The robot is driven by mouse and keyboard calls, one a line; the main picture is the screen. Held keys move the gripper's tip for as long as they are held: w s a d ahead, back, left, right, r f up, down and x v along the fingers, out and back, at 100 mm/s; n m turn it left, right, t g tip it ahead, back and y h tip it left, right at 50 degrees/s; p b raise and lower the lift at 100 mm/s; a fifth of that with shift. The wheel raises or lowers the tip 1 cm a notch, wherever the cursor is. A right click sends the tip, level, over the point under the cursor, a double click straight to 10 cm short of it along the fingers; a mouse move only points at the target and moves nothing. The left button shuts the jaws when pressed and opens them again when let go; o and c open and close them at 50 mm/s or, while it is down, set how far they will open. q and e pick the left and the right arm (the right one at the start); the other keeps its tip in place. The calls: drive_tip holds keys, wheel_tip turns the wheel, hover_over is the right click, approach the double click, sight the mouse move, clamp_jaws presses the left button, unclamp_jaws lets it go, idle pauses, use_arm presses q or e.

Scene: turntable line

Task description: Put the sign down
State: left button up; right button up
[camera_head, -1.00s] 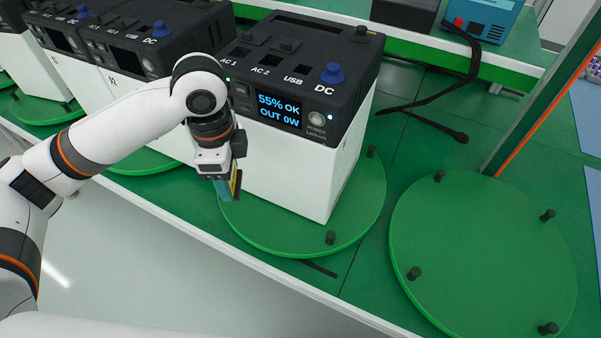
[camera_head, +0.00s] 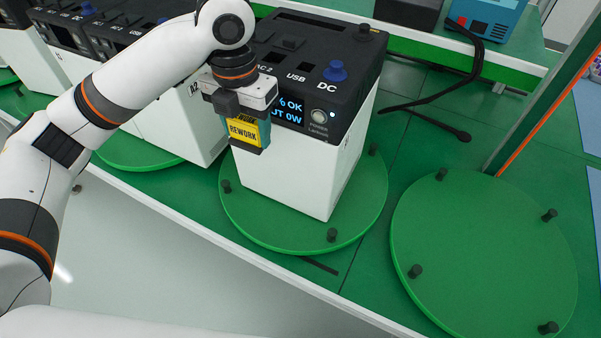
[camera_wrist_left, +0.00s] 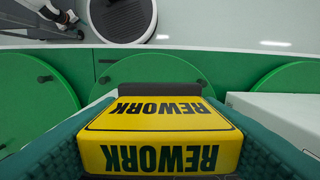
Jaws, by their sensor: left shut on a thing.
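The sign is a yellow block with black REWORK lettering; in the head view the sign (camera_head: 244,131) is held upright in front of the near face of a white and black power station (camera_head: 291,176). In the left wrist view the sign (camera_wrist_left: 160,128) fills the lower middle, between two teal finger pads. My left gripper (camera_head: 243,140) is shut on the sign, above the left part of a green turntable (camera_head: 279,225). I cannot tell whether the sign touches the power station. My right gripper is not in view.
An empty green turntable (camera_head: 484,255) with black pegs lies to the right. More power stations (camera_head: 110,50) stand at the left. A black cable (camera_head: 470,65) runs over the green table behind. An upright post (camera_head: 545,95) stands at the right.

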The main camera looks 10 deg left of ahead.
use_arm(q)
drive_tip(key=shift+f, duration=0.4)
drive_tip(key=p, duration=0.2)
hover_over(264, 219)
wheel_tip(264, 219, down, 26)
drive_tip(key=shift+d, duration=0.1)
drive_tip(key=shift+f, duration=0.55)
drive_tip(key=shift+f, duration=0.2)
drive_tip(key=o, duration=1)
drive_tip(key=shift+r, duration=0.1)
wheel_tip(264, 219, up, 12)
drive_tip(key=shift+r+b, duration=0.15)
drive_tip(key=shift+b, duration=0.8)
